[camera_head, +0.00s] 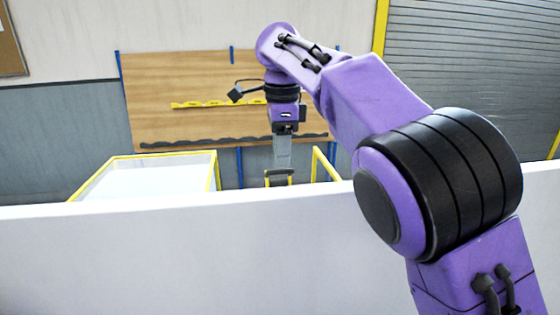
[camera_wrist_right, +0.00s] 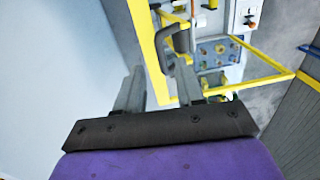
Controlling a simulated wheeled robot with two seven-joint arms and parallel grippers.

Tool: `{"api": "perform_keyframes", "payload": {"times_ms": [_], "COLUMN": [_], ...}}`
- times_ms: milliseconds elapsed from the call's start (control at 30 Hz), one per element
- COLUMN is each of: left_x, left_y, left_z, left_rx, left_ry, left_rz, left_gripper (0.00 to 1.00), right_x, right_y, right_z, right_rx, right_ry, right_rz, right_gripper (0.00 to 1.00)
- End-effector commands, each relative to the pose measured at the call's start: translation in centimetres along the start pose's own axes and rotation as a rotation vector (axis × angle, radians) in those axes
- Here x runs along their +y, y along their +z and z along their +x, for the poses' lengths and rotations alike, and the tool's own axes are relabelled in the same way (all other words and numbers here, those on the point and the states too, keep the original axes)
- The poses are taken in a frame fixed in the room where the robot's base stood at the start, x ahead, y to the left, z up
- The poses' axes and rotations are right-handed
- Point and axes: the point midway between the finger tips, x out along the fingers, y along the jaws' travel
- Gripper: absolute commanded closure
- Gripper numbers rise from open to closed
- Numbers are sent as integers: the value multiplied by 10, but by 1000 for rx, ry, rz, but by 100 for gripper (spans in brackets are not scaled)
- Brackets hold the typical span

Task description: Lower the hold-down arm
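The hold-down arm appears to be the yellow bar (camera_wrist_right: 147,42) with a dark grey handle (camera_wrist_right: 178,40) in the right wrist view. In the head view a dark handle with yellow (camera_head: 279,178) shows just under my right gripper (camera_head: 281,160), partly behind a white panel. My right gripper points down. My left gripper is not in view.
A long white panel (camera_head: 180,260) crosses the foreground and hides the lower area. A yellow-edged white enclosure (camera_head: 150,175) stands left of my right gripper. A wooden board (camera_head: 190,85) is behind. The right wrist view shows a grey panel with knobs (camera_wrist_right: 216,52) and yellow frame bars (camera_wrist_right: 250,82).

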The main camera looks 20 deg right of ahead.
Motion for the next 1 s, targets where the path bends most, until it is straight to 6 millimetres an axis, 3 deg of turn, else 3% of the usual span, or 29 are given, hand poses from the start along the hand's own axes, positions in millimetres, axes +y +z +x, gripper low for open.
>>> {"api": "perform_keyframes", "payload": {"times_ms": [200, 467, 500, 600, 833, 1000], "left_x": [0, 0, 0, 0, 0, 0], "left_y": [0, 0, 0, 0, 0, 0], "left_z": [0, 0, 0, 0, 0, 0], "left_rx": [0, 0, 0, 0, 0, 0], "left_ry": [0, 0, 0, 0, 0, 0], "left_rz": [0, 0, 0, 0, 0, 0], "left_gripper": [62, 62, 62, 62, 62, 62], "right_x": [0, 0, 0, 0, -3, -22], "right_y": [2, 2, 3, 3, 3, 5], "right_z": [28, 31, 31, 31, 32, 33], "right_rx": [-1, -2, -2, -2, -3, -4], "right_ry": [1, 0, 0, 0, 3, 3], "right_rz": [-2, -4, -4, -5, -6, -8], "right_gripper": [62, 62, 66, 98, 100, 100]}}
